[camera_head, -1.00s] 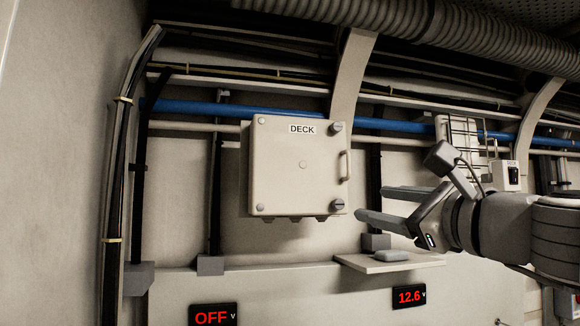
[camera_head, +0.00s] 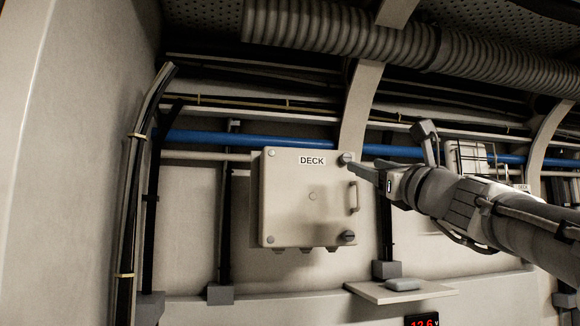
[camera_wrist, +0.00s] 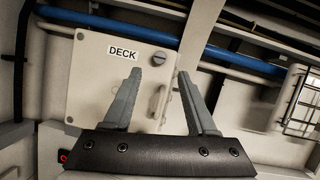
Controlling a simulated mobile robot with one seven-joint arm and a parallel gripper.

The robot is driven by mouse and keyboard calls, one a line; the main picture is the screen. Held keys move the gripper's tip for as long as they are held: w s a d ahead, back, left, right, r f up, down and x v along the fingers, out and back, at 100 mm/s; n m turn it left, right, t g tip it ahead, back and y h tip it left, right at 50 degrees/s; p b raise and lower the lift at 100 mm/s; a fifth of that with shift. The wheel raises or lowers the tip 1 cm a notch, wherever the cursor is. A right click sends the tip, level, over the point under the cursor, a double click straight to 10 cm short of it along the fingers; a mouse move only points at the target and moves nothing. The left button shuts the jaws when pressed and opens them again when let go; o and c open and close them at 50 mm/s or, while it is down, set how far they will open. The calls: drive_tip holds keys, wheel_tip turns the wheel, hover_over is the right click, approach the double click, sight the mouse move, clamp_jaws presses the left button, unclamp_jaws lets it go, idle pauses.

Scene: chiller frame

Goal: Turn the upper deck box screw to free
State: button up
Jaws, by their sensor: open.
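The deck box (camera_head: 290,205) is a closed pale cabinet on the wall with a "DECK" label and a handle (camera_head: 353,197) on its right edge. The upper screw (camera_head: 345,159) is a grey slotted knob at its top right corner; it also shows in the wrist view (camera_wrist: 158,59), ahead of and between the fingertips, with its slot slightly tilted. The lower screw (camera_head: 348,237) is at the bottom right corner. My gripper (camera_head: 354,170) is just right of the upper screw in the head view. In the wrist view its two fingers (camera_wrist: 159,72) are apart with nothing between them.
A small shelf (camera_head: 385,292) with a grey object (camera_head: 402,284) on it juts out below right. A blue pipe (camera_head: 220,138) runs behind the box. A wire cage (camera_head: 470,157) is on the wall to the right. A ribbed duct (camera_head: 420,45) crosses above.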

sight(348, 158)
drive_tip(key=p+x, duration=0.2)
drive_tip(key=x, duration=0.5)
drive_tip(key=shift+w, duration=0.15)
drive_tip(key=shift+c, duration=0.3)
clamp_jaws()
